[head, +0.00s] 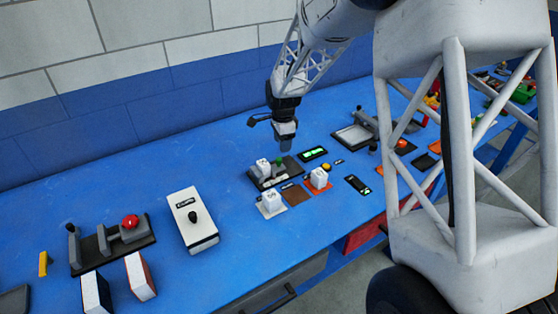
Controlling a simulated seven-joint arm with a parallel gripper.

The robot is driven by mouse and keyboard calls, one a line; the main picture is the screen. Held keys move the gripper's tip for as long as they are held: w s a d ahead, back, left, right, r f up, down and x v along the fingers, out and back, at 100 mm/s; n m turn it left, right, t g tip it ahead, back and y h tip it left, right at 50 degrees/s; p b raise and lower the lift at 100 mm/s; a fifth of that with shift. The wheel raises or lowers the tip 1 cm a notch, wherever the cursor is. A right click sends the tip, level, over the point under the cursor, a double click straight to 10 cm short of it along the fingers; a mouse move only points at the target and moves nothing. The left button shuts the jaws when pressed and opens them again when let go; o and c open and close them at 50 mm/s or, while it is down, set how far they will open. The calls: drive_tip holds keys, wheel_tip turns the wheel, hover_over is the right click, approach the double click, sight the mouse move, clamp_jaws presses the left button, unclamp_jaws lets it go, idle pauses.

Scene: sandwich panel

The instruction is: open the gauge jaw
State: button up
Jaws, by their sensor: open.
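A small dark fixture (264,180) with a green knob (278,161) and a white block (263,165) on it stands on the blue table; it looks like the gauge. A black display with green characters (313,153) lies just to its right. The gauge jaw is too small to make out, so I cannot tell how far it is open. My gripper (286,147) points down above the far side of this fixture, near the green knob. It looks apart from the knob, and nothing shows held in it. The fingertips are small and dark here.
White blocks sit on a white pad (272,211) and an orange pad (317,186), with a brown pad (295,195) between. A white switch box (192,225) and a red-knobbed clamp fixture (110,245) stand left. A grey tray fixture (354,137) is right. Blue table is clear behind.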

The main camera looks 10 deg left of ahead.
sight(279, 159)
drive_tip(key=shift+w+a+f, duration=0.3)
drive_tip(key=shift+a+f, duration=0.4)
drive_tip(key=shift+f, duration=0.1)
drive_tip(key=shift+f, duration=3.8)
clamp_jaws()
